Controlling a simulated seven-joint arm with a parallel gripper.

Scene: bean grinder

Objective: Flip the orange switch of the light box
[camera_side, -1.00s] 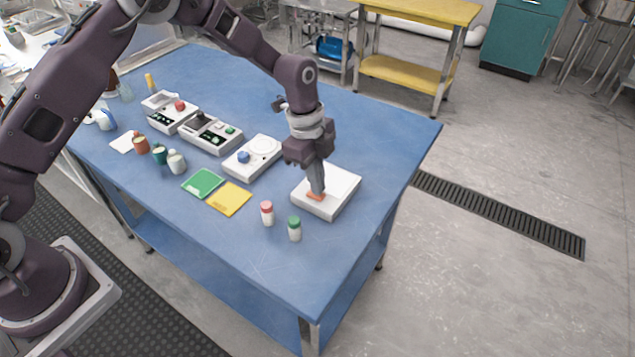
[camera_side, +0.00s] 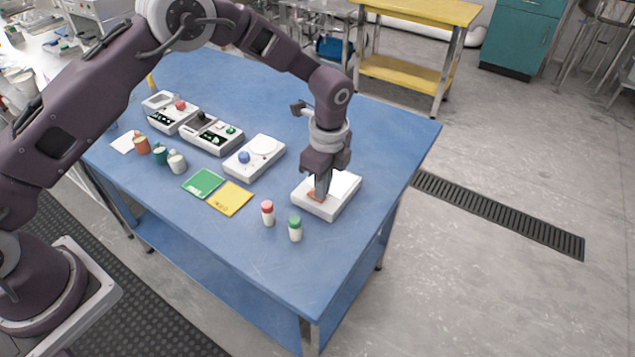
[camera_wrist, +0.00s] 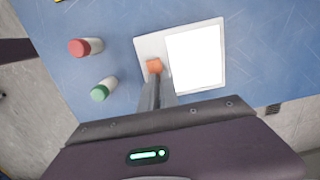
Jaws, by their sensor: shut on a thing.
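The light box (camera_side: 343,194) is a flat white box near the right edge of the blue table. Its broad panel (camera_wrist: 195,60) looks bright white in the wrist view. The orange switch (camera_side: 314,195) is on the box's left part, partly hidden by my fingers in the side view; it also shows in the wrist view (camera_wrist: 154,66). My gripper (camera_side: 321,196) points down over the box, with its fingertips (camera_wrist: 157,82) close together at the switch. It is shut on the orange switch, though the exact contact is hard to see.
A red-capped bottle (camera_side: 268,214) and a green-capped bottle (camera_side: 295,229) stand left of the box. A white device with a blue knob (camera_side: 244,157), a green pad (camera_side: 203,183) and a yellow pad (camera_side: 230,199) lie further left. The table's front is clear.

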